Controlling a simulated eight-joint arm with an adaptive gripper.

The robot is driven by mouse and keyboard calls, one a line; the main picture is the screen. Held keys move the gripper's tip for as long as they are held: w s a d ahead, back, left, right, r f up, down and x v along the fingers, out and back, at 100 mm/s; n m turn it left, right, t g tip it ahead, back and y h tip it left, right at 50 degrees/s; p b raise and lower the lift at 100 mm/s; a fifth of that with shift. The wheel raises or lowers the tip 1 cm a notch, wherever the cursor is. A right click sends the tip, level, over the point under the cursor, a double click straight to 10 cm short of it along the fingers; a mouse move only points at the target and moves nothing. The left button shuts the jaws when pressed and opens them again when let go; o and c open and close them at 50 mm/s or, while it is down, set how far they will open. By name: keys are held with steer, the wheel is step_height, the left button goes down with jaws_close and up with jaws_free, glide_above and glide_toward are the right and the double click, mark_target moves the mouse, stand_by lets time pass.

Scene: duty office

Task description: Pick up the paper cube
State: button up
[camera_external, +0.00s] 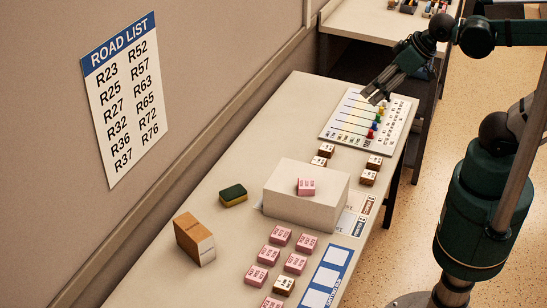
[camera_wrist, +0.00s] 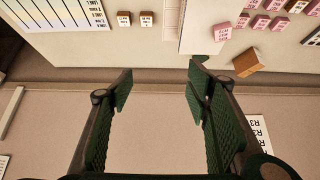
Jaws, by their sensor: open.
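Several small cubes with printed faces stand on the long table; I cannot tell which one the task calls the paper cube. One pink cube (camera_external: 306,187) sits alone on top of a white box (camera_external: 290,208). It also shows in the wrist view (camera_wrist: 222,32). Several other pink cubes (camera_external: 280,236) stand in front of the box, with a brown and white cube (camera_external: 284,285) among them. More brown and white cubes (camera_external: 326,150) stand behind the box. My gripper (camera_external: 377,97) is open and empty above the lined board, away from the cubes. Its spread fingers show in the wrist view (camera_wrist: 160,88).
A lined board (camera_external: 350,125) with coloured pegs lies at the table's far end. A green and yellow sponge (camera_external: 233,195) and an orange-brown box (camera_external: 194,239) stand left of the white box. A blue-edged card (camera_external: 345,257) lies front right. A wall runs along the left.

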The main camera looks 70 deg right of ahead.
steer(key=m+g+b, duration=0.7)
steer(key=m, duration=1.1)
glide_toward(308, 241)
steer(key=shift+w+d+f, duration=0.2)
steer(key=shift+w+d, duration=0.1)
steer(key=shift+d, duration=0.1)
steer(key=shift+s+a+f, duration=0.15)
steer(key=shift+a+f, duration=0.25)
steer(key=shift+f, duration=0.1)
steer(key=shift+f, duration=1.3)
steer(key=shift+f, duration=0.15)
